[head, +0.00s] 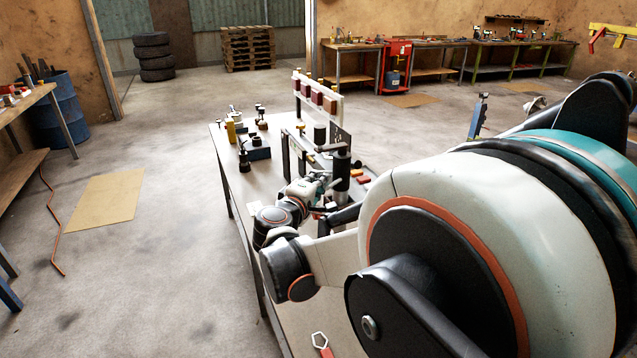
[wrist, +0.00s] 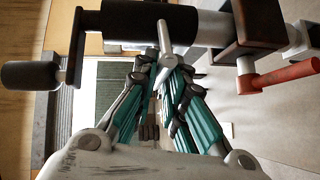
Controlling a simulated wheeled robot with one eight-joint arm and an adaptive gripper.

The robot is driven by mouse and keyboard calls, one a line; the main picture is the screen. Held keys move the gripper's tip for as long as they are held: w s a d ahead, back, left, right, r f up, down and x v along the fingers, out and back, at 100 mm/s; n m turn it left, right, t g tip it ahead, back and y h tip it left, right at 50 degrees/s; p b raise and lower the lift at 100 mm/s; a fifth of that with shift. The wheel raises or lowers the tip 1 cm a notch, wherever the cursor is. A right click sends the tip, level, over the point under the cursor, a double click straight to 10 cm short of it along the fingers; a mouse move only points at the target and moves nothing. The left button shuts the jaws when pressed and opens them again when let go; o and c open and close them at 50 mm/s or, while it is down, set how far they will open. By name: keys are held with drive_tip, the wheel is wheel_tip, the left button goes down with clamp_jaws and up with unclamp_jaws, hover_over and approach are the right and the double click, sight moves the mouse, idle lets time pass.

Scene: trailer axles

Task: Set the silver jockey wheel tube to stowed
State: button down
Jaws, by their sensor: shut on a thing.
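My gripper, with teal-sided fingers, shows in the wrist view (wrist: 163,68). Its tips close around a small silver lever (wrist: 163,40) that sticks out from a black cylinder (wrist: 135,22). A silver tube (wrist: 213,28) continues from the cylinder to the right, into a dark clamp block (wrist: 258,22). A black crank grip (wrist: 30,75) hangs at the left end. In the head view, my gripper (head: 324,184) is beside an upright dark and silver post (head: 341,170) on the bench. Its contact is too small to make out there.
The bench (head: 238,192) carries a rack with red blocks (head: 315,93) and a dark blue box (head: 258,148). A red handle (wrist: 285,75) projects near the clamp block. A blue drum (head: 62,110) stands far left.

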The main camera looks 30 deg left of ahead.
wheel_tip(320, 180, up, 10)
drive_tip(key=p, duration=0.5)
drive_tip(key=shift+r, duration=0.15)
drive_tip(key=shift+a, duration=0.1)
drive_tip(key=c, duration=1.6)
unclamp_jaws()
drive_tip(key=shift+c, duration=0.2)
approach(317, 146)
drive_tip(key=shift+w+a+f, duration=0.1)
drive_tip(key=shift+w, duration=0.5)
drive_tip(key=shift+w+f, duration=0.15)
drive_tip(key=shift+w, duration=0.4)
drive_tip(key=shift+w, duration=0.1)
